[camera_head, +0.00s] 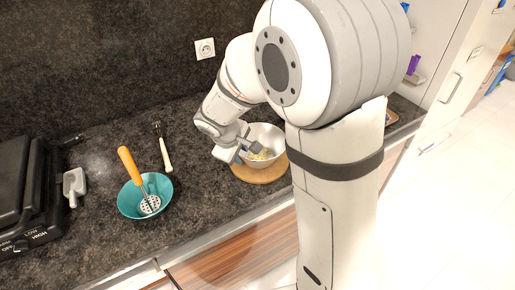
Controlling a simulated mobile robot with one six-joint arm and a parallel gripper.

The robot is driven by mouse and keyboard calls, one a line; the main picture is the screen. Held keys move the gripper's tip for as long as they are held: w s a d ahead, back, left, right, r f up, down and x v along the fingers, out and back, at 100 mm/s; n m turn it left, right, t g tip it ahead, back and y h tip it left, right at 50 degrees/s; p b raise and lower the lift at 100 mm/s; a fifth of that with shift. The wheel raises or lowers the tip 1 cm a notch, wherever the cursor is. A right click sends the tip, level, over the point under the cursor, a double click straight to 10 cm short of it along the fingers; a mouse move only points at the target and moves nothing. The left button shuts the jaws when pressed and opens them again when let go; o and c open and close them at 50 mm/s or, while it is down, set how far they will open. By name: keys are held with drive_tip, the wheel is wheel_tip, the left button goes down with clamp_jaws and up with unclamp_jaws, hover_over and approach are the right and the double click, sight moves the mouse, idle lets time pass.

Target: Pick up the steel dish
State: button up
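The steel dish (268,136) is a shiny metal bowl with some pale yellowish food inside. It stands on a round wooden board (262,175) on the dark countertop, partly hidden on the right by my arm. My gripper (249,150) is at the left side of the dish, with its fingers over or at the rim. The fingers are small in the view, and I cannot tell whether they are apart or closed on the rim.
A teal bowl (128,202) holding an orange-handled masher (131,166) stands to the left. A dark wall with a socket (205,49) rises behind.

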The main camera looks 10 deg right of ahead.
sight(247, 160)
drive_tip(key=x, duration=0.6)
drive_tip(key=shift+d+f+p, duration=0.25)
drive_tip(key=shift+d+p, duration=0.05)
drive_tip(key=shift+s, duration=0.1)
clamp_jaws()
